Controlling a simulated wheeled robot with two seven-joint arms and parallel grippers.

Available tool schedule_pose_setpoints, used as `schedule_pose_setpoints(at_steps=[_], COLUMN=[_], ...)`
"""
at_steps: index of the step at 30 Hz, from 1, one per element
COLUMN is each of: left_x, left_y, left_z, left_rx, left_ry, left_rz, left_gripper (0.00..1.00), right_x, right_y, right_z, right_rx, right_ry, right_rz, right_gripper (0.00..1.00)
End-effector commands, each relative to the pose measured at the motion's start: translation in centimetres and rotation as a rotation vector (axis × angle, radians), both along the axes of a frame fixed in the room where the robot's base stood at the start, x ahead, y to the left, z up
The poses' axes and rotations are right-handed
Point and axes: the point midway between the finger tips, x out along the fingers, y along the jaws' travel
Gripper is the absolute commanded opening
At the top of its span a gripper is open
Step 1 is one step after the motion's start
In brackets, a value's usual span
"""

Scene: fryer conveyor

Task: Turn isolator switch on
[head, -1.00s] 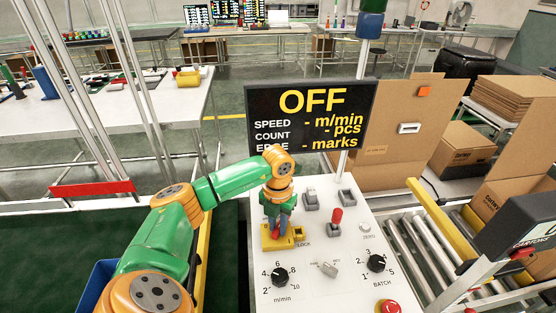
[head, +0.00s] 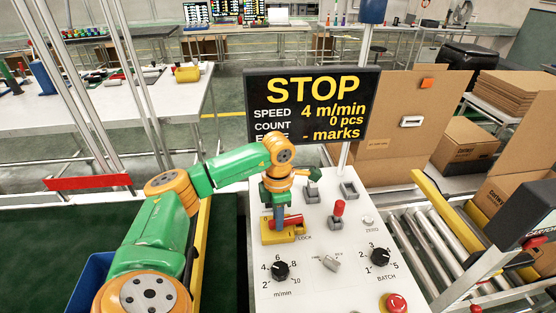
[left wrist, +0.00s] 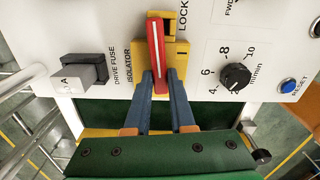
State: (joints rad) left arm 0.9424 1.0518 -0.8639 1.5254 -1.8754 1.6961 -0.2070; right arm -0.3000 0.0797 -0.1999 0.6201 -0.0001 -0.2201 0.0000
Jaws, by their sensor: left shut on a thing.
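The isolator switch is a red handle (head: 290,221) on a yellow base (head: 285,237) at the left side of the white control panel. In the left wrist view the red handle (left wrist: 156,50) with a pale stripe lies across the yellow base (left wrist: 180,50), beside the printed word ISOLATOR. My left gripper (left wrist: 163,78) is shut on the lower end of the handle, with one blue finger on each side. In the head view the left gripper (head: 277,213) points down over the switch and hides part of it. The display (head: 315,88) reads STOP, 4 m/min, 0 pcs. My right gripper is not in view.
The control panel (head: 340,275) also bears a red-capped lever (head: 338,208), grey switches, black speed and batch knobs, and a red stop button (head: 396,303). In the left wrist view a grey drive fuse (left wrist: 80,75) sits left of the switch. A roller conveyor (head: 430,245) stands right.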

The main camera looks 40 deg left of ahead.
Motion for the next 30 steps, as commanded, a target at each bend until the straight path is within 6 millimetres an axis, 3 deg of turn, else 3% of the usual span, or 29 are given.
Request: schedule_pose_setpoints(at_steps=[10,26,27,30], left_x=[0.15,0.15,0.15,0.12], left_y=[0.03,0.04,0.04,0.03], left_z=[0.16,0.20,0.20,0.16], left_rx=[0.000,0.000,0.000,0.000], left_ry=[-0.007,-0.007,-0.007,-0.006], left_rz=[-0.117,-0.136,-0.136,-0.136], left_gripper=[0.00,0.00,0.30,0.53], right_x=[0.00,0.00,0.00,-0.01], right_y=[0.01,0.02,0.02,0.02], right_z=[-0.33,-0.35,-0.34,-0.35], right_rx=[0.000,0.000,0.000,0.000], right_ry=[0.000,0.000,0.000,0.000], right_rz=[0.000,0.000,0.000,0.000], right_gripper=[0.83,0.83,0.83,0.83])
